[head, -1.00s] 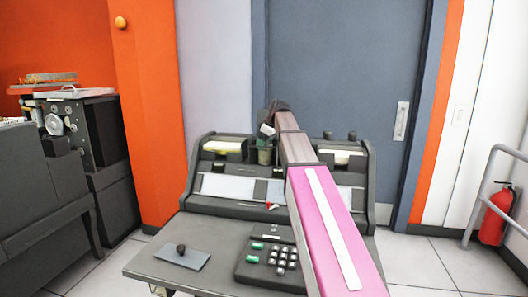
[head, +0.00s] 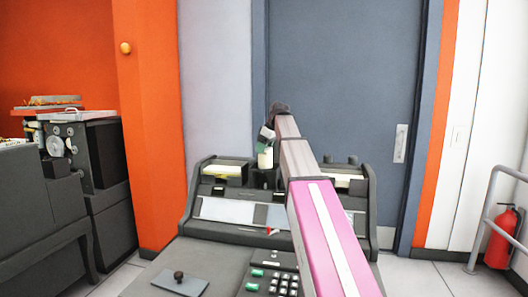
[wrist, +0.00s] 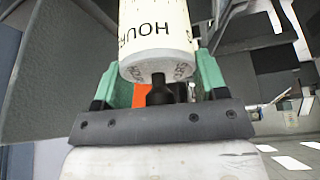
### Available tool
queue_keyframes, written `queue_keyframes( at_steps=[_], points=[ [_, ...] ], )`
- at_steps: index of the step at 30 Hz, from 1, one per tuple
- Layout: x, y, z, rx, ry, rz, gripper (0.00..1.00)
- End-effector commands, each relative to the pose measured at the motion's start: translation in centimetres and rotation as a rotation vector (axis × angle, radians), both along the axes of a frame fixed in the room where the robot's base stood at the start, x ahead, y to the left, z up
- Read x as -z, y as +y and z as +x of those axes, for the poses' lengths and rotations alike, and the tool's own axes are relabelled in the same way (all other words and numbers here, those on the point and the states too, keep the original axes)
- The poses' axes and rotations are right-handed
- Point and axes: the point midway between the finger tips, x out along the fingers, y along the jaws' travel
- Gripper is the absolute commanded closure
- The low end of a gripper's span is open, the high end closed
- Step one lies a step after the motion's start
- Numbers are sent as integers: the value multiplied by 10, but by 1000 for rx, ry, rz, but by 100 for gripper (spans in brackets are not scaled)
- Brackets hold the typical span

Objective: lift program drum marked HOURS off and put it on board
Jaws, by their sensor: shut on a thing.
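The cream drum marked HOURS (wrist: 150,25) fills the top middle of the wrist view, its lettering and pale end face showing. My gripper (wrist: 160,78) has its green fingers on both sides of the drum and is shut on it. In the head view the drum (head: 265,159) hangs below my gripper (head: 263,145), just above the left top of the grey machine (head: 205,221). A small grey board (head: 165,285) with a dark upright knob (head: 179,275) lies on the desk at the front left. Whether the drum is fully clear of the machine cannot be told.
A keypad (head: 272,281) with green and white keys sits right of the board. Two dark knobs (head: 340,159) stand on the machine's right top. My arm hides part of the machine. Dark equipment (head: 95,150) stands at the left; a red extinguisher (head: 498,240) is far right.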

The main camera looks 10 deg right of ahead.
Motion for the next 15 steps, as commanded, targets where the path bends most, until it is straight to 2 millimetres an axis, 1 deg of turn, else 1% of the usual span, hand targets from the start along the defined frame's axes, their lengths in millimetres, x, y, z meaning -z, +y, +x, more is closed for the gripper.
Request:
queue_keyframes(
  at_steps=[15],
  points=[
    [-22, 0, 1, 1, 1, 1, 67]
  ],
)
